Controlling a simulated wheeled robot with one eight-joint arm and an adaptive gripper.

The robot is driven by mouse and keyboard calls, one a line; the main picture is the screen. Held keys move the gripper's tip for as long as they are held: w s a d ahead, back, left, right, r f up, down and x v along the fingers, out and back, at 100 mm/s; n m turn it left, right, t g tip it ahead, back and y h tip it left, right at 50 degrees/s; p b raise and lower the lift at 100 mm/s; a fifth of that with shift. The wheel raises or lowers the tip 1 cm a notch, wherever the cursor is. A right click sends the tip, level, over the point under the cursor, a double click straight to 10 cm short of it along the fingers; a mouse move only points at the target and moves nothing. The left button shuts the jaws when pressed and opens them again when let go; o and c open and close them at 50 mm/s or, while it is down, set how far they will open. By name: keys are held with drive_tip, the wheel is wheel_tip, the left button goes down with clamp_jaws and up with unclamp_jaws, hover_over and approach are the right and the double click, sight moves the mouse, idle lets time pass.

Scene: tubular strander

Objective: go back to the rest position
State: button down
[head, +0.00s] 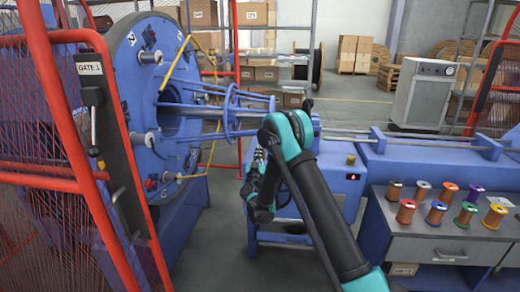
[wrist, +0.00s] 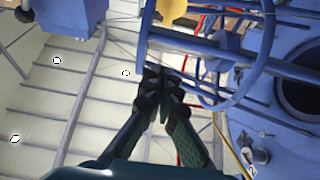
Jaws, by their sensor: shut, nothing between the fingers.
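My gripper (wrist: 162,78) is shut and empty in the wrist view, its two dark fingers meeting at the tips. It points upward, with the ceiling behind it. The fingertips overlap a blue tube of the strander frame (wrist: 210,48) in the picture; I cannot tell whether they touch. In the head view my gripper (head: 259,155) is small and partly hidden by my bent arm. It stands in front of the strander, below the blue tapered frame (head: 232,108).
A large blue disc (head: 125,85) and an open red mesh gate (head: 60,150) stand at left. A grey bench (head: 450,245) with several wire spools is at right. A blue machine bed (head: 430,165) runs behind it. A grey cabinet (head: 424,95) stands at the back.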

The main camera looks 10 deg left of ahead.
drive_tip(key=s+d+r+n+g+y, duration=0.5)
drive_tip(key=s+d+r+g+y, duration=0.15)
drive_tip(key=s+r, duration=0.3)
drive_tip(key=s+d+f+m+g+h, duration=0.1)
drive_tip(key=s+d+f, duration=0.4)
drive_tip(key=s, duration=0.8)
drive_tip(key=s+d+f+m+g+h, duration=0.2)
drive_tip(key=s+d+f+g, duration=0.4)
drive_tip(key=s+d, duration=0.5)
drive_tip(key=s+d+f+m+g+h, duration=0.1)
drive_tip(key=s+d+f+g, duration=0.3)
drive_tip(key=s+d, duration=0.4)
drive_tip(key=s+f+h, duration=0.1)
drive_tip(key=s, duration=0.5)
drive_tip(key=shift+s+f+m+h, duration=0.2)
drive_tip(key=shift+s+m+h, duration=0.1)
drive_tip(key=shift+h, duration=0.05)
drive_tip(key=c, duration=2.3)
unclamp_jaws()
drive_tip(key=shift+d, duration=0.1)
